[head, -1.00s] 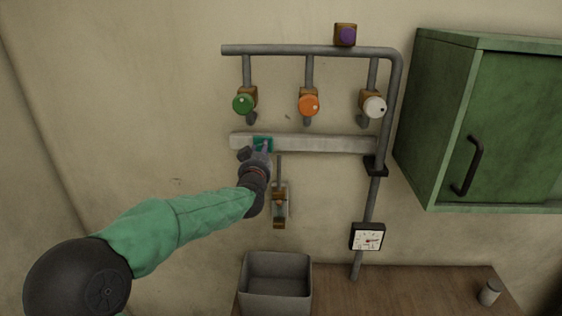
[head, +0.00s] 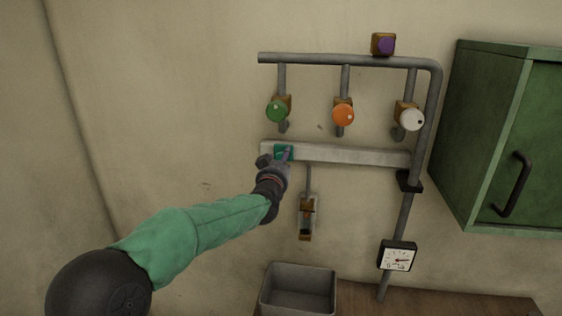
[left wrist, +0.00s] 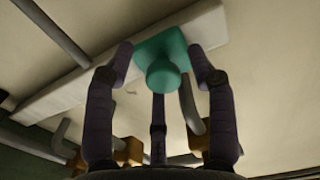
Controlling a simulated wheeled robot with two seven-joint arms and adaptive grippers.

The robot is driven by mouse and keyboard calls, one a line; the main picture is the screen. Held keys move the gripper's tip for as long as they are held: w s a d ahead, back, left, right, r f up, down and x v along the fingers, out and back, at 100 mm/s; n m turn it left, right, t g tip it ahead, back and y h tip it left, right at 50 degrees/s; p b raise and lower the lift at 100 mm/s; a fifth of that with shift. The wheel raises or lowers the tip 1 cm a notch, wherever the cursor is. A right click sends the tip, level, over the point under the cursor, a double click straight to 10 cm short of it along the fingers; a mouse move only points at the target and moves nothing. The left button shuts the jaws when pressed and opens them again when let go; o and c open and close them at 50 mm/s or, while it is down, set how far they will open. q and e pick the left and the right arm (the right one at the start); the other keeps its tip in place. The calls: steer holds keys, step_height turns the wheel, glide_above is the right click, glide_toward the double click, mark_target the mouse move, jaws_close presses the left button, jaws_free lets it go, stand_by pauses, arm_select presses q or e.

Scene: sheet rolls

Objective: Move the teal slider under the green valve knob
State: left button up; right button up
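The teal slider (head: 280,150) sits near the left end of the pale rail (head: 350,155). The green valve knob (head: 277,111) is above the rail. The slider lies below it, slightly to its right. My left gripper (head: 276,158) is at the slider and partly covers it. In the left wrist view the slider's round teal knob (left wrist: 162,74) is between my left gripper's (left wrist: 163,60) spread fingers, with gaps beside the knob. The left gripper is open around it. My right gripper is not in view.
An orange knob (head: 343,115) and a white knob (head: 411,119) are further right. A lever fitting (head: 306,218) is below the rail, above a grey bin (head: 298,290). A gauge (head: 397,256) and a green cabinet (head: 500,140) are on the right. The wall on the left is clear.

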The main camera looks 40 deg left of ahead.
arm_select(q)
steer(key=shift+s+r, duration=0.1)
steer(key=shift+r, duration=0.05)
steer(key=v, duration=1.2)
stand_by(0.5)
